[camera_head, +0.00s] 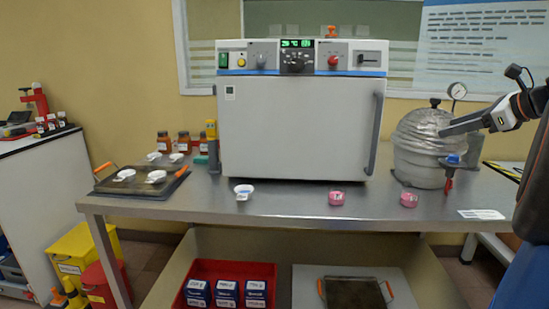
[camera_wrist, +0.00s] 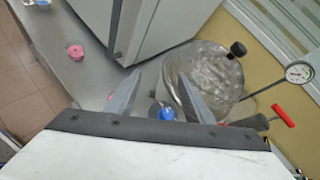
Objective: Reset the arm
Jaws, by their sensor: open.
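My gripper (camera_wrist: 158,92) is open in the wrist view, with its two grey fingers spread and nothing between them. In the head view my gripper (camera_head: 446,131) reaches in from the right edge, and its fingertips overlap the silver wrapped vessel (camera_head: 417,160). I cannot tell whether they touch it. The vessel (camera_wrist: 222,62) also shows behind the right finger in the wrist view. A blue knob (camera_wrist: 165,114) at the vessel's side shows below the gap between the fingers.
A large white oven (camera_head: 295,130) with its door shut stands mid-table. A pressure gauge (camera_head: 457,91) rises behind the vessel. Pink lids (camera_head: 336,198) and a white cup (camera_head: 243,191) lie on the steel table (camera_head: 290,208). A tray (camera_head: 110,184) with several white dishes sits at left.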

